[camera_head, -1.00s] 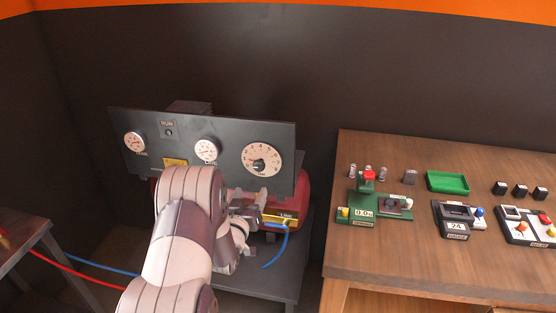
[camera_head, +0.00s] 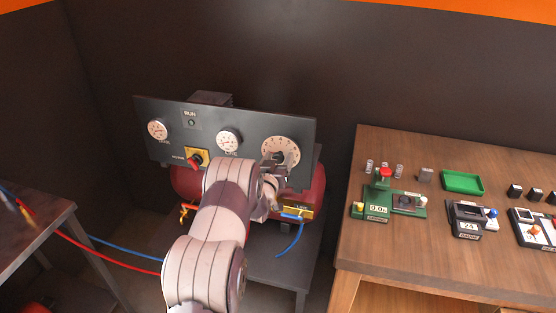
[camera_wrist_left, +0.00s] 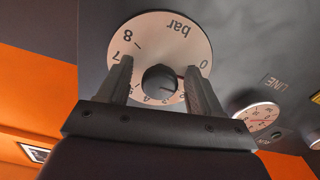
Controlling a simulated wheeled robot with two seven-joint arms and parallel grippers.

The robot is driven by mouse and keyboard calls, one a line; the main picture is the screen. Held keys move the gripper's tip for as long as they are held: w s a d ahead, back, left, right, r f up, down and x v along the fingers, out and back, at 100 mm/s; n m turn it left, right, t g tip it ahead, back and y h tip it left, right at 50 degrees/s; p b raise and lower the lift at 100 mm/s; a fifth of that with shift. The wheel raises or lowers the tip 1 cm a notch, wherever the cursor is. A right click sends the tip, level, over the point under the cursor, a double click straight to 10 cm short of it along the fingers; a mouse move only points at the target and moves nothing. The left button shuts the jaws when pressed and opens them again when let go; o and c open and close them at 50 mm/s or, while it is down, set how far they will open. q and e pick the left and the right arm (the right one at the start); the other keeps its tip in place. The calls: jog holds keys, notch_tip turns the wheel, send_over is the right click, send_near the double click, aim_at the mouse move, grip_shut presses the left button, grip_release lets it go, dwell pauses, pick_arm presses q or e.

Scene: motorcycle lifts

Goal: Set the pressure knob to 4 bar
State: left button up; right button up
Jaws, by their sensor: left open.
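The pressure knob (camera_wrist_left: 160,80) is a dark round knob in the middle of a pale dial marked "bar" (camera_wrist_left: 180,32). In the left wrist view the dial is upside down, with 7, 8 and 0 readable and the lower numbers partly hidden. Which number the knob points to I cannot tell. In the head view the dial (camera_head: 288,146) is at the right of the dark panel, partly covered by my gripper. My left gripper (camera_wrist_left: 158,66) is open, one finger on each side of the knob with gaps visible. My right gripper is not in view.
A red tank (camera_head: 184,182) sits below. A wooden bench (camera_head: 400,245) with small devices and a green tray (camera_head: 462,182) stands at right.

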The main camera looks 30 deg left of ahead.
pick_arm(q)
jog(key=shift+s, duration=0.1)
jog(key=c, duration=1.1)
jog(key=shift+o, duration=0.2)
jog(key=shift+f+m+b, duration=0.15)
jog(key=shift+m+b, duration=0.15)
jog(key=shift+b, duration=0.3)
jog(key=m+b, duration=0.5)
jog(key=b, duration=0.1)
jog(key=m+b, duration=0.3)
jog(key=b, duration=0.1)
jog(key=shift+f+m, duration=0.25)
jog(key=shift+m, duration=0.05)
jog(key=m+b, duration=0.7)
jog(key=b, duration=0.2)
jog(key=shift+a+r+b, duration=0.1)
jog(key=shift+b, duration=0.2)
jog(key=shift+r+m+b, duration=0.25)
jog(key=shift+m+b, duration=0.7)
jog(key=shift+m, duration=0.05)
